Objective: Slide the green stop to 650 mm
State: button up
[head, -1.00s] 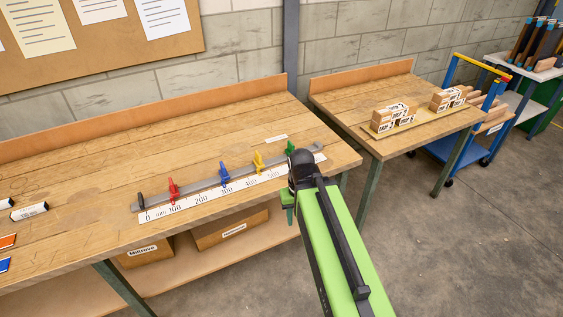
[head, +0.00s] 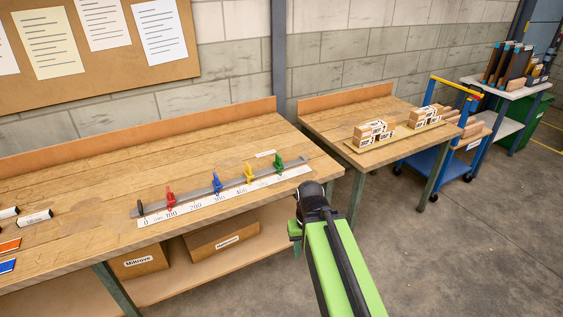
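The green stop (head: 278,162) stands on a grey rail (head: 206,193) at the front right of the long wooden bench. It is the rightmost stop, towards the rail's right end. A white millimetre scale (head: 224,198) runs along the rail's front; the numbers beside the green stop are too small to read. A yellow stop (head: 249,173), a blue stop (head: 216,182) and a red stop (head: 170,196) stand to its left. My green and black arm reaches up from the lower right, ending in front of the bench's right end, apart from the stop. My gripper's fingers are hidden.
The long bench (head: 90,165) has a backboard and free room behind the rail. Cardboard boxes (head: 222,234) sit on its lower shelf.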

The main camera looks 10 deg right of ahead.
aim_at(277, 164)
jog(key=u, duration=0.05)
jog(key=i, duration=0.9)
jog(key=u, duration=0.7)
jog(key=k, duration=0.45)
jog(key=u, duration=0.4)
jog(key=i, duration=0.45)
jog(key=z, duration=0.05)
